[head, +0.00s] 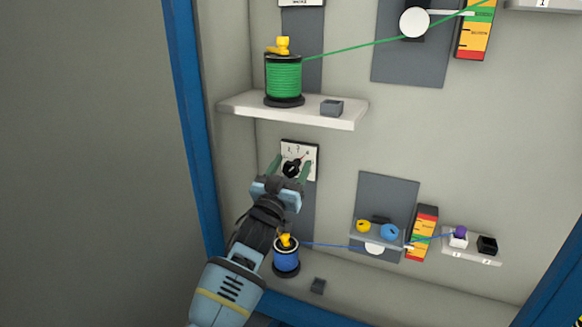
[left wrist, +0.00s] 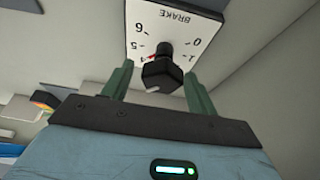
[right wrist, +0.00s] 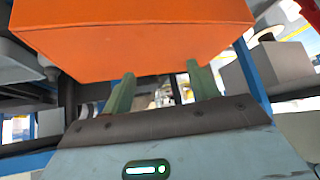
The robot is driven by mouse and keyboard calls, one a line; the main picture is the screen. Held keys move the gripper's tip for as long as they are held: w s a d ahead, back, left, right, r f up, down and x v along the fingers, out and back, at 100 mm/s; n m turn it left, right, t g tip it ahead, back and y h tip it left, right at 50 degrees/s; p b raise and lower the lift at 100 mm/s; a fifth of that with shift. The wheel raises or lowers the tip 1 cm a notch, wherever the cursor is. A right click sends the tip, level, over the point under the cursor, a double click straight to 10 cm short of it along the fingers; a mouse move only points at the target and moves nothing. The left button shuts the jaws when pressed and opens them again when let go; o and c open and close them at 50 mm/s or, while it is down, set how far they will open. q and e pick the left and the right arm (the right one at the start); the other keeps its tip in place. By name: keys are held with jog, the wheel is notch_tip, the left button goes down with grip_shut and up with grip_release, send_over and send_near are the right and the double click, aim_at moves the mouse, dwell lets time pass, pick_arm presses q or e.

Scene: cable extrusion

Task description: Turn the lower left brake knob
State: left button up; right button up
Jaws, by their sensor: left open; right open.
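The lower left brake knob (head: 291,169) is a black knob on a white dial plate (head: 314,152) on the back wall, below the green spool's shelf. In the left wrist view the black knob (left wrist: 163,72) shows close up under the plate (left wrist: 172,20), which is marked BRAKE with numbers; a small red mark shows beside the knob's base. My left gripper (head: 290,170) is open, its green fingers on either side of the knob with visible gaps, apart from it. My right gripper (right wrist: 160,76) is open and empty in the right wrist view, away from the knob.
The green spool (head: 284,78) stands on a shelf (head: 335,122) above the dial. The blue spool (head: 286,258) is below, beside my left arm. Blue cable runs right to pulleys (head: 374,249). A large orange box (right wrist: 130,35) is close above my right gripper.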

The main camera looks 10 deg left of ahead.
pick_arm(q)
jog(key=shift+w+r, duration=0.1)
jog(key=shift+w, duration=0.1)
jog(key=c, duration=0.9)
pick_arm(e)
jog(key=shift+r, duration=0.1)
jog(key=shift+w, duration=0.1)
jog(key=shift+r, duration=0.1)
